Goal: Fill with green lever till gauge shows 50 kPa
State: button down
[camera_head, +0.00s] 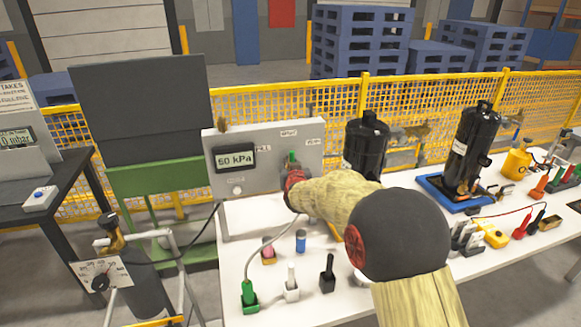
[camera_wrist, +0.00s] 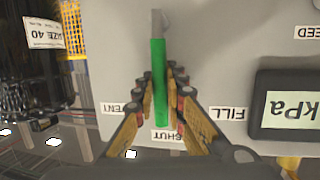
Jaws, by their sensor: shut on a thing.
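The grey panel (camera_head: 312,158) stands at the back of the white bench and carries a gauge (camera_head: 235,158) that reads 50 kPa. The green lever (camera_head: 291,157) on the panel points up at the SHUT label (camera_head: 289,133), between the FILL label (camera_head: 264,148) and the VENT label (camera_head: 313,142). In the wrist view, seen upside down, the green lever (camera_wrist: 159,85) lies between the fingers of my gripper (camera_wrist: 160,80), in line with SHUT (camera_wrist: 168,135). My gripper (camera_head: 293,180) is shut on the lever; its contact is partly hidden in the head view.
Black cylinders (camera_head: 367,145) stand right of and behind my arm. A green-based plug (camera_head: 249,297), a white one (camera_head: 291,283) and a black one (camera_head: 327,274) stand on the bench (camera_head: 240,255) in front. A yellow mesh fence (camera_head: 260,103) runs behind.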

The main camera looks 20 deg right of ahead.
jog(key=c, duration=1.8)
grip_release()
jog(key=v, duration=1.2)
